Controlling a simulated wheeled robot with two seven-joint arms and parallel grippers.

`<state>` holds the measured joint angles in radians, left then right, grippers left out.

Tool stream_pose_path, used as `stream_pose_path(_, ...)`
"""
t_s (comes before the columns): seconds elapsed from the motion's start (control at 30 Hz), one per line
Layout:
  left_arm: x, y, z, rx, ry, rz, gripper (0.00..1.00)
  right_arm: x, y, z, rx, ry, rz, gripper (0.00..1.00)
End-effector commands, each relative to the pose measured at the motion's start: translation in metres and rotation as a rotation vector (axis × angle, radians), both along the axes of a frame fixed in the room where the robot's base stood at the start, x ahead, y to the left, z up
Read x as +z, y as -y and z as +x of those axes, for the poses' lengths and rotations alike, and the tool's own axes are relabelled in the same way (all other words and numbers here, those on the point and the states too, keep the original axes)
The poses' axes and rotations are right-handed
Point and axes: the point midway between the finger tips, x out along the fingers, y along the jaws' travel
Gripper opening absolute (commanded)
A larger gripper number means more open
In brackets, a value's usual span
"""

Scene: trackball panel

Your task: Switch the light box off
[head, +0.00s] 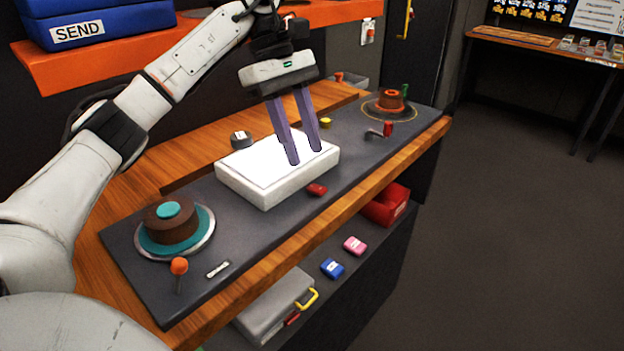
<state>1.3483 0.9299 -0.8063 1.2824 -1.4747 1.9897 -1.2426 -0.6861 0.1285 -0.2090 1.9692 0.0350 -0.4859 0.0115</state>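The light box (244,187) is a white, flat box with a bright white top that looks lit. It sits in the middle of the dark panel (200,270). A small red switch (317,189) is on the panel just in front of the box's near right side. My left gripper (305,157) points down over the right part of the box, its two purple fingers apart with nothing between them. I cannot tell whether the fingertips touch the box top. The fingers hide part of that top. My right gripper is not in view.
A brown and teal trackball (170,218) and an orange-knobbed lever (179,267) are on the panel's left. An orange-brown dial (390,99) and a red-handled lever (387,129) are at its far right. A blue SEND tray (95,22) stands on an orange shelf behind.

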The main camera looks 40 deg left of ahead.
Motion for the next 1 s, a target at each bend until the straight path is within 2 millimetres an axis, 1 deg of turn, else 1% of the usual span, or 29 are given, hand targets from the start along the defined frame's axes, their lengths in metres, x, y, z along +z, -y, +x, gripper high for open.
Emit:
stream_pose_path(0.03, -0.011, 0.003, -0.001, 0.000, -0.003, 0.001, 0.36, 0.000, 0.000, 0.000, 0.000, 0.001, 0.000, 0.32)
stream_pose_path(0.1, -0.023, 0.008, -0.002, 0.000, -0.003, 0.000, 0.36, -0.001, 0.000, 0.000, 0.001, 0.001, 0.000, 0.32)
stream_pose_path(0.3, -0.049, 0.020, -0.002, 0.001, 0.000, -0.001, 0.36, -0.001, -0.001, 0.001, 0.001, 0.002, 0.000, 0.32)
stream_pose_path(0.4, -0.057, 0.024, -0.002, 0.001, 0.000, -0.001, 0.36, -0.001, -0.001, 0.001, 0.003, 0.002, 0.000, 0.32)
stream_pose_path(0.5, -0.060, 0.025, -0.002, 0.001, 0.002, -0.002, 0.36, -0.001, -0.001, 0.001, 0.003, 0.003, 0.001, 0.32)
stream_pose_path(0.73, -0.060, 0.026, -0.002, 0.002, 0.001, -0.002, 0.36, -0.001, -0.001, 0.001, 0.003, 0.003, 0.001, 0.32)
stream_pose_path(0.77, -0.060, 0.026, -0.002, 0.002, 0.001, -0.002, 0.34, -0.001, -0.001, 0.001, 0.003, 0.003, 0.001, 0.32)
stream_pose_path(0.8, -0.060, 0.026, -0.002, 0.002, 0.001, -0.002, 0.28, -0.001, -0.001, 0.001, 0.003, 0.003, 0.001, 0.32)
stream_pose_path(0.97, -0.060, 0.026, -0.002, 0.002, 0.001, -0.002, 0.01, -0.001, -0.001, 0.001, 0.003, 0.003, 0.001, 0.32)
stream_pose_path(1.0, -0.060, 0.026, -0.002, 0.002, 0.001, -0.002, 0.00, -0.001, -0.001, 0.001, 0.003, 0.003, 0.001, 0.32)
